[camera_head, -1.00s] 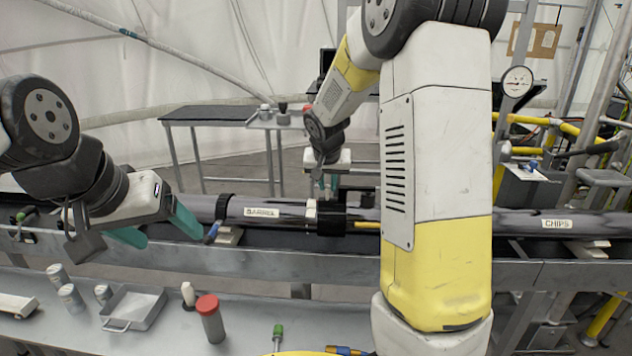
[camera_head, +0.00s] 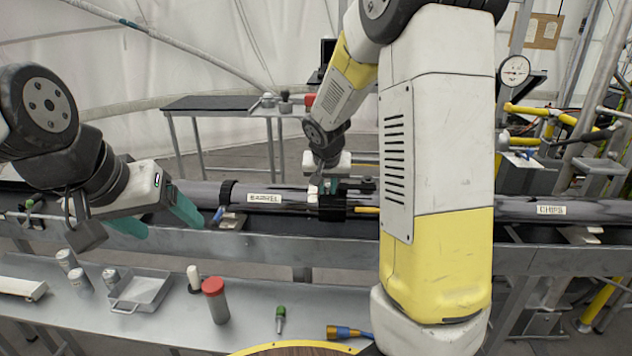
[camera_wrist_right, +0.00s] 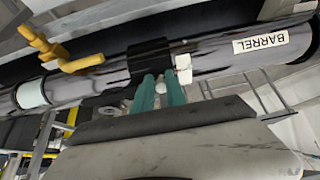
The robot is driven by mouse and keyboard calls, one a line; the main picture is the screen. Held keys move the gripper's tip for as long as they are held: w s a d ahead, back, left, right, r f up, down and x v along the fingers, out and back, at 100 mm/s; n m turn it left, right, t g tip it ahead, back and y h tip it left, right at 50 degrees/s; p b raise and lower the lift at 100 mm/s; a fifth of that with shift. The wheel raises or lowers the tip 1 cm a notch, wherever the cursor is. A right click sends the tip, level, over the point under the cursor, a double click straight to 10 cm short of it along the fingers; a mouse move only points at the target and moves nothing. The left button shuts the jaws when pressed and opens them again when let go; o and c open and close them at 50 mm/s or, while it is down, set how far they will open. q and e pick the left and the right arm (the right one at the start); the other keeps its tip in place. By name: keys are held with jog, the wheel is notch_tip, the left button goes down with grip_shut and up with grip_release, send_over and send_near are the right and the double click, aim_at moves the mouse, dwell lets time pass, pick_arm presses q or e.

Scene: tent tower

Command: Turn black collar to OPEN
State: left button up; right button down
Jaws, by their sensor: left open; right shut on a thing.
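The black collar (camera_head: 332,206) sits around the dark tube with the BARREL label (camera_head: 264,198), in the middle of the head view. In the right wrist view the collar (camera_wrist_right: 150,58) shows just beyond my teal fingertips, beside a small white block (camera_wrist_right: 184,68). My right gripper (camera_head: 329,186) is down at the collar and shut on it; its fingers (camera_wrist_right: 159,88) stand close together at the collar's edge. The exact contact is partly hidden. I cannot read any OPEN mark. My left gripper (camera_head: 157,219) is open and empty, in front of the tube's left part.
A yellow handle (camera_wrist_right: 68,55) lies on the tube beyond the collar in the wrist view. A front bench holds a red-capped canister (camera_head: 215,300), a metal tray (camera_head: 140,290), a green-handled tool (camera_head: 280,318) and several small cans. A CHIPS label (camera_head: 551,210) marks the tube's right part.

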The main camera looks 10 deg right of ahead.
jog(key=shift+s+f, duration=0.3)
jog(key=shift+f, duration=0.05)
jog(key=c, duration=1.6)
grip_release()
jog(key=shift+a, duration=0.1)
jog(key=shift+w+r, duration=0.1)
jog(key=shift+r, duration=0.05)
jog(key=v, duration=0.7)
jog(key=shift+s+r, duration=0.2)
jog(key=shift+r, duration=0.1)
